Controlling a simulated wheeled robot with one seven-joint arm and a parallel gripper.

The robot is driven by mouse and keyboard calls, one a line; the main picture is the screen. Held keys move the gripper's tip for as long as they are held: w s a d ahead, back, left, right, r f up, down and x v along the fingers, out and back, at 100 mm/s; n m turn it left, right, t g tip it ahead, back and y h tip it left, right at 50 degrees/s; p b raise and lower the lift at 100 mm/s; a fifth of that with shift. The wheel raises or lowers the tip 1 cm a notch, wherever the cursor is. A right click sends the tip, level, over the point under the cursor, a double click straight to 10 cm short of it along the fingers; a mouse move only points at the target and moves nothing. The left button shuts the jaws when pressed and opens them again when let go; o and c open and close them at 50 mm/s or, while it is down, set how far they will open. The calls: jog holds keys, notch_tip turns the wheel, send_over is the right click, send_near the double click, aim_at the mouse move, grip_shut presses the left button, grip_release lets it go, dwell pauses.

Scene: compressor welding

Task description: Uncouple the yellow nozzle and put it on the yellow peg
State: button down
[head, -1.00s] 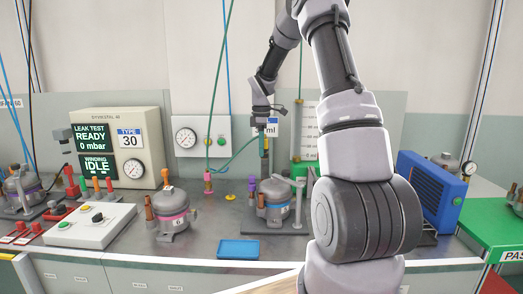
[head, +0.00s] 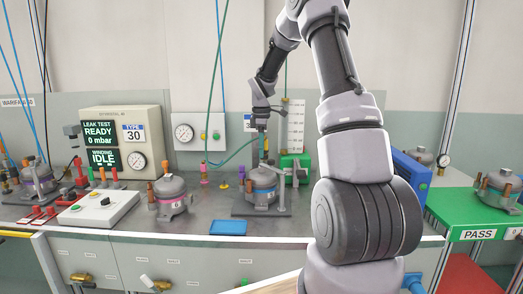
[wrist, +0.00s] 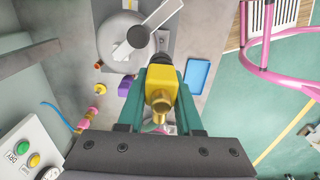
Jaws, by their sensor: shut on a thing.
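The yellow nozzle (wrist: 161,82) is a yellow block with a brass end and a black ribbed end. My gripper (wrist: 160,90) is shut on it, its green fingers on both sides. Whether the nozzle still touches the compressor's pipe I cannot tell.
A pink fitting (head: 204,173) with a hose stands left of the yellow disc, a purple one (head: 249,186) right of it. A blue tray (head: 228,228) lies at the bench's front edge. Another compressor (head: 171,203) stands left. A green PASS table (head: 470,222) is at right.

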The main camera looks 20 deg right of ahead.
jog(key=shift+s+a+f, duration=0.15)
jog(key=shift+s+f, duration=0.1)
jog(key=shift+a+f+m, duration=0.1)
jog(key=shift+f+m, duration=0.3)
jog(key=shift+s+f+m, duration=0.15)
jog(key=shift+s+m, duration=0.05)
jog(key=shift+m, duration=0.1)
jog(key=s+a+f+m, duration=0.2)
jog(key=s+f+m, duration=0.1)
jog(key=f+m, duration=0.3)
jog(key=s+a+f+m, duration=0.2)
jog(key=s+f+m, duration=0.2)
jog(key=f+m, duration=0.2)
jog(key=shift+a+f, duration=0.4)
jog(key=shift+f, duration=0.55)
jog(key=shift+r, duration=0.1)
